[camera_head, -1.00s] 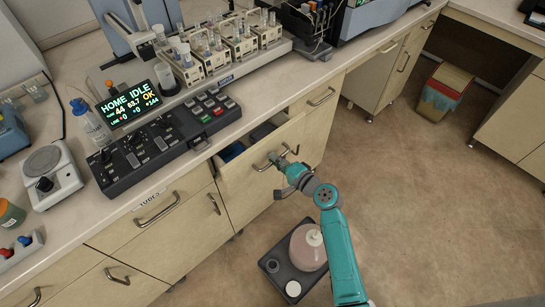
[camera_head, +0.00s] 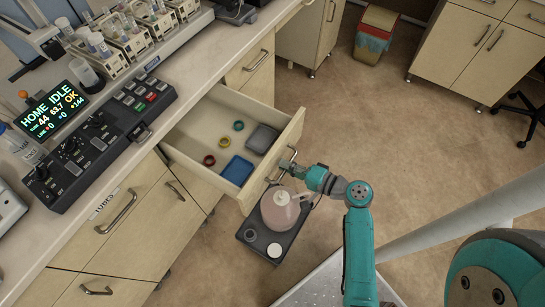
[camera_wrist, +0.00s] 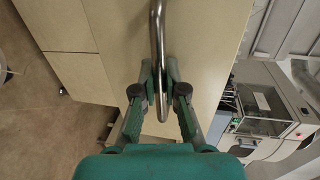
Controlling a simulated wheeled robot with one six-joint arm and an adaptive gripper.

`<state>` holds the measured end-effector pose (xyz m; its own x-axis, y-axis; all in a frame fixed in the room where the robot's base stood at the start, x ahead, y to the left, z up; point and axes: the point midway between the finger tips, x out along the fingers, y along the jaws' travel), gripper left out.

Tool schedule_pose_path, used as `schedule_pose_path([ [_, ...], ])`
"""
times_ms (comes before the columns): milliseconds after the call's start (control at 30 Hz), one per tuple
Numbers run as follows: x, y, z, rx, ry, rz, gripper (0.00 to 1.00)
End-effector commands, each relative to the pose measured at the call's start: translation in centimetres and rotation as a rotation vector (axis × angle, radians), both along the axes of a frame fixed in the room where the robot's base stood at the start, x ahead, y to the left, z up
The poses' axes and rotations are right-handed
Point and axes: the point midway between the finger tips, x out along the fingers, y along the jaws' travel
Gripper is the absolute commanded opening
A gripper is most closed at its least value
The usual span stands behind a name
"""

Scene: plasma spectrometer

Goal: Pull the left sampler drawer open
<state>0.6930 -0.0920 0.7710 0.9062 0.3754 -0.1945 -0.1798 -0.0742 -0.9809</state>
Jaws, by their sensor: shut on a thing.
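The sampler drawer (camera_head: 178,136) is pulled well out from under the bench in the head view. Inside lie a blue tray (camera_head: 238,170), a grey tray (camera_head: 262,138) and red, yellow and green rings (camera_head: 224,142). Its front carries a metal bar handle (camera_head: 283,169). My gripper (camera_head: 304,176) is at this handle, outside the drawer front. In the wrist view the curved handle (camera_wrist: 157,45) runs between the two fingers of my gripper (camera_wrist: 160,88), which are closed around it. The exact finger contact is small in the head view.
A control panel (camera_head: 95,150) and a sample rack (camera_head: 118,35) are on the bench. Open floor lies to the right.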

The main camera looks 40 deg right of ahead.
Motion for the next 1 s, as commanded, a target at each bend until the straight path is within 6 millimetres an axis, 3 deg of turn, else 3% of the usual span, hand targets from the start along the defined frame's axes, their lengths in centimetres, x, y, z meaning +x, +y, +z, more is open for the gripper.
schedule_pose_path([
  [300,-2.6,-1.1,-0.1,0.000,0.002,-0.003,0.00],
  [800,-3.0,-1.3,-0.1,-0.001,0.002,-0.001,0.00],
  [833,-3.0,-1.3,-0.1,-0.001,0.002,-0.001,0.18],
  [900,-3.0,-1.3,-0.1,-0.001,0.002,-0.001,0.35],
  [1000,-3.0,-1.3,-0.1,0.000,0.001,0.000,0.36],
])
